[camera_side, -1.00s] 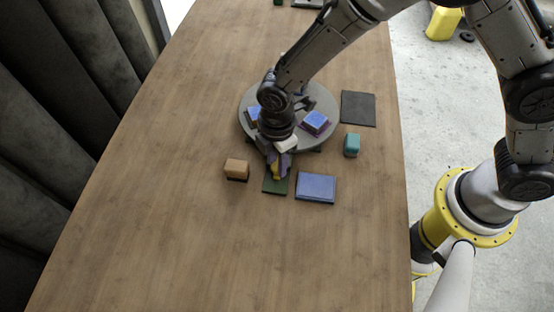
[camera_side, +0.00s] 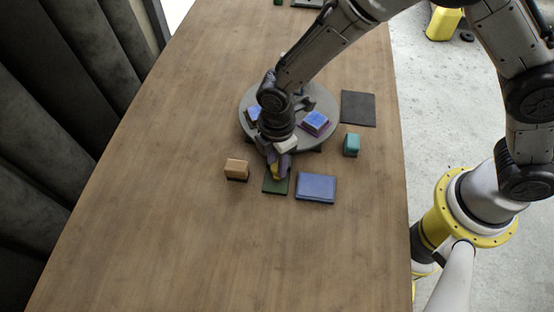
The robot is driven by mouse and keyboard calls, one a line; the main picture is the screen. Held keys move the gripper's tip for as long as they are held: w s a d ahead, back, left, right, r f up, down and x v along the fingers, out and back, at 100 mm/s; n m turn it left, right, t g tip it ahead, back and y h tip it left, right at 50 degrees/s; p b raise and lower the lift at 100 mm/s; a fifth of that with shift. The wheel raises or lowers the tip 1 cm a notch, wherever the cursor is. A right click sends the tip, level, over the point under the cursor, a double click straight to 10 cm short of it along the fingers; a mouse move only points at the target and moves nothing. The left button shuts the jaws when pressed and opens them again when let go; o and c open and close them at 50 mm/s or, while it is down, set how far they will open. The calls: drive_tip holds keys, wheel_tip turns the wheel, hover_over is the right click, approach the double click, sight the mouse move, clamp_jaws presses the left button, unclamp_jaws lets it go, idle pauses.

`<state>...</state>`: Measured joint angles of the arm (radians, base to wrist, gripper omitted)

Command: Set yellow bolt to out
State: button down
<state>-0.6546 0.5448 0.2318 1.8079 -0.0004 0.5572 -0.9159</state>
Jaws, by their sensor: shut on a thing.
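The yellow bolt (camera_side: 275,173) is a small yellow piece over a dark green base plate (camera_side: 276,187) on the wooden table, at the front edge of a round grey turntable. My gripper (camera_side: 277,167) points down at it and is shut on it. The fingers and wrist hide most of the bolt, so its exact position on the plate cannot be told.
The grey turntable (camera_side: 327,103) carries blue blocks (camera_side: 315,121). An orange-brown block (camera_side: 237,168) stands left of the green plate, a blue pad (camera_side: 316,187) right, a teal block (camera_side: 351,144) and dark mat (camera_side: 358,108) farther right. The front table is clear.

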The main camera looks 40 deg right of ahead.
drive_tip(key=shift+s+a, duration=1.1)
drive_tip(key=shift+a, duration=0.05)
drive_tip(key=c, duration=0.5)
unclamp_jaws()
drive_tip(key=shift+r, duration=0.15)
wheel_tip(320, 180, up, 14)
drive_tip(key=shift+f, duration=0.2)
drive_tip(key=shift+d, duration=0.1)
